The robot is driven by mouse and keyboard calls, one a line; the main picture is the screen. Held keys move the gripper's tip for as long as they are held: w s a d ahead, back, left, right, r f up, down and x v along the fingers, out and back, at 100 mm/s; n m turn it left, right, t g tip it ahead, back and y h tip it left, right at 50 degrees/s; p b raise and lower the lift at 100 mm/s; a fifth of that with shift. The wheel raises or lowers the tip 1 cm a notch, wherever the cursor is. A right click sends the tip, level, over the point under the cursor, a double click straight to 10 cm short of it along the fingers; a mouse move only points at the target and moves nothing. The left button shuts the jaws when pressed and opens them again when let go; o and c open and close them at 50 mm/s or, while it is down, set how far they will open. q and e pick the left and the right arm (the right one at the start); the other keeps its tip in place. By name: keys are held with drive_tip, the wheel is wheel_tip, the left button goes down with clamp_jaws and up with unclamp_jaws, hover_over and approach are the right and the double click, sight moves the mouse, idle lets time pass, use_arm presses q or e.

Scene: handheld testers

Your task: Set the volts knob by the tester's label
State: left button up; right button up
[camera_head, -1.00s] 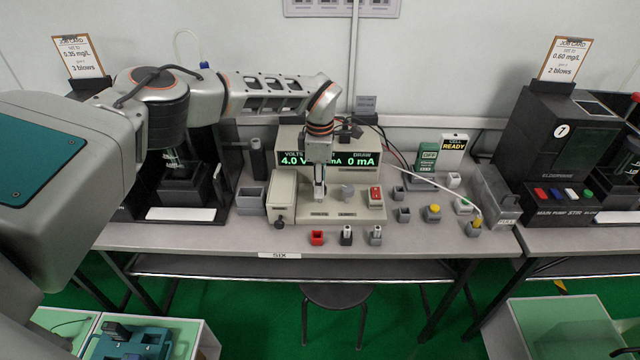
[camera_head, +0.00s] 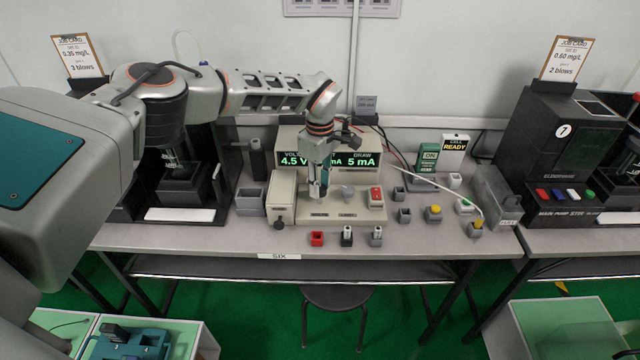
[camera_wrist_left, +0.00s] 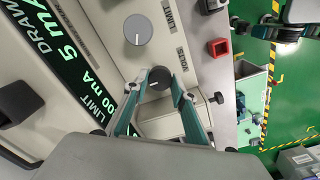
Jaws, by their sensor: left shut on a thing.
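The tester (camera_head: 345,207) is a cream bench unit with a green display (camera_head: 330,160). Its display reads 4.5 V and a draw of 5 mA; the limit reading is partly hidden by my arm. My left gripper (camera_head: 318,190) reaches down in front of it. In the left wrist view its teal fingers (camera_wrist_left: 165,88) are shut around the dark volts knob (camera_wrist_left: 157,78), beside the VOLTS label (camera_wrist_left: 182,60). The pale limit knob (camera_wrist_left: 137,29) is free beside it.
A red switch (camera_head: 376,197) is right of the knobs. Red and dark sockets (camera_head: 317,238) line the bench front. Black machines flank the tester; a white lead (camera_head: 440,185) crosses the bench.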

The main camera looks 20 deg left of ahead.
use_arm(q)
drive_tip(key=o, duration=1.1)
wheel_tip(320, 180, up, 12)
drive_tip(key=shift+r, duration=0.1)
